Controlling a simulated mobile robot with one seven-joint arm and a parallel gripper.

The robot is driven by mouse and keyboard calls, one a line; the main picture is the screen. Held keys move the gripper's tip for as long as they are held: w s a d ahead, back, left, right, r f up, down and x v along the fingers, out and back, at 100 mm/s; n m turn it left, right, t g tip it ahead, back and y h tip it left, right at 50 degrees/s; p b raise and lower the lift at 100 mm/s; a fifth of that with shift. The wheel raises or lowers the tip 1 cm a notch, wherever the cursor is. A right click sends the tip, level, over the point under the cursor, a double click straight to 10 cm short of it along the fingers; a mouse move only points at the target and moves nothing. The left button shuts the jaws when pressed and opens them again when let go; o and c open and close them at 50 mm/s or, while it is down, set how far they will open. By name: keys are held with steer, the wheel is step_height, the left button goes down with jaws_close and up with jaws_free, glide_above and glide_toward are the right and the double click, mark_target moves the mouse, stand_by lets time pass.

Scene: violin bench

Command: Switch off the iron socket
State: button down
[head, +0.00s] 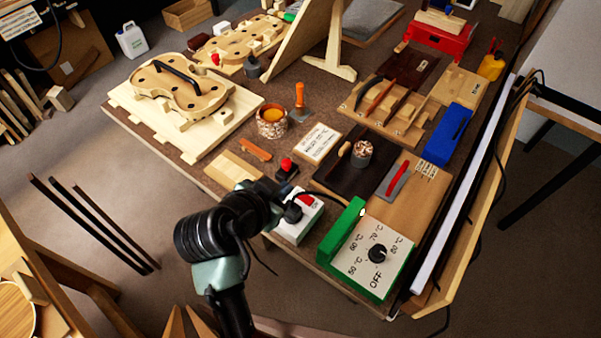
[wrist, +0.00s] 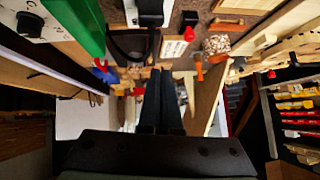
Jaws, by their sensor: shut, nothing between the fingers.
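The iron socket (head: 298,222) is a white box with a red switch (head: 306,199) at the bench's front edge, left of the green dial box (head: 376,250). A dark round piece, perhaps a plug, covers part of its top. My gripper (head: 280,193) is beside the socket at its upper left in the head view, partly hidden by my wrist. In the wrist view my gripper (wrist: 160,72) shows two dark fingers together, with nothing between them. A white box, probably the socket (wrist: 168,12), shows at the top edge there. I cannot tell whether the fingers touch it, nor which way the switch is tilted.
A red-knobbed block (head: 286,169), an orange-handled scraper (head: 300,102) and a jar (head: 271,121) stand behind the socket. A dark board (head: 345,180) with a round container lies to the right. The violin mould (head: 180,90) is at the left.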

steer(key=shift+s+d+r+g+p, duration=0.1)
steer(key=shift+s+r+g+p, duration=0.35)
steer(key=shift+s+p, duration=0.35)
steer(key=shift+w, duration=0.15)
glide_above(301, 203)
steer(key=f, duration=0.7)
steer(key=shift+d+f, duration=0.15)
steer(key=shift+d, duration=0.1)
steer(key=shift+a+f, duration=0.2)
steer(key=shift+f, duration=1.05)
steer(key=shift+a+f, duration=0.1)
steer(key=shift+f, duration=0.55)
